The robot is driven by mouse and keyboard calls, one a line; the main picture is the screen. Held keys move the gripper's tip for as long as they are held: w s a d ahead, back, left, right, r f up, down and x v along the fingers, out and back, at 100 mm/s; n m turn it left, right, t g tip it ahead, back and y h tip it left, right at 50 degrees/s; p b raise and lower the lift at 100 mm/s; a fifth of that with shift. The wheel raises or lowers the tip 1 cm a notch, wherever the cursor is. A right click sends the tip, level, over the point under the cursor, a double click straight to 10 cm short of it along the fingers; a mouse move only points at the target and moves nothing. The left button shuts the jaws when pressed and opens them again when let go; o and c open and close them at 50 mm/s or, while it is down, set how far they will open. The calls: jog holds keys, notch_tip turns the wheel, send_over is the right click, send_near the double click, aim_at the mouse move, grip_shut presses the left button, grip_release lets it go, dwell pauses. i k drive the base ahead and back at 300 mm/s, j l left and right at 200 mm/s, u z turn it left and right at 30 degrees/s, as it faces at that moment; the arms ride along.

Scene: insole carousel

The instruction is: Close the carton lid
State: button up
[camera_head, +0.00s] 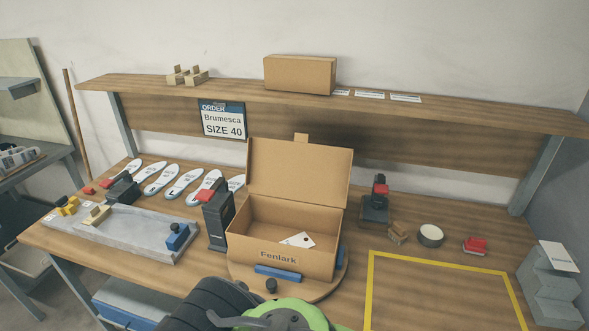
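The brown carton (281,259), marked "Fenlark", sits on a round wooden turntable (318,292) near the middle of the bench. Its lid (299,173) stands up from the back edge, tilted slightly backward, with a small tab (301,138) at its top. The carton is open, and a white card (298,240) with a dark dot lies inside. Green and black parts of my arm show at the bottom edge, in front of the turntable. No gripper fingers can be made out.
A dark upright stand (217,222) with a red part is close left of the carton. A grey tray (130,232) and several insoles (185,184) lie further left. A tape roll (430,235) and a black device (376,205) stand right, behind a clear yellow-outlined area (440,261). A shelf (230,89) runs above.

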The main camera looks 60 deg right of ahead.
aim_at(299, 171)
jog(key=z, duration=2.15)
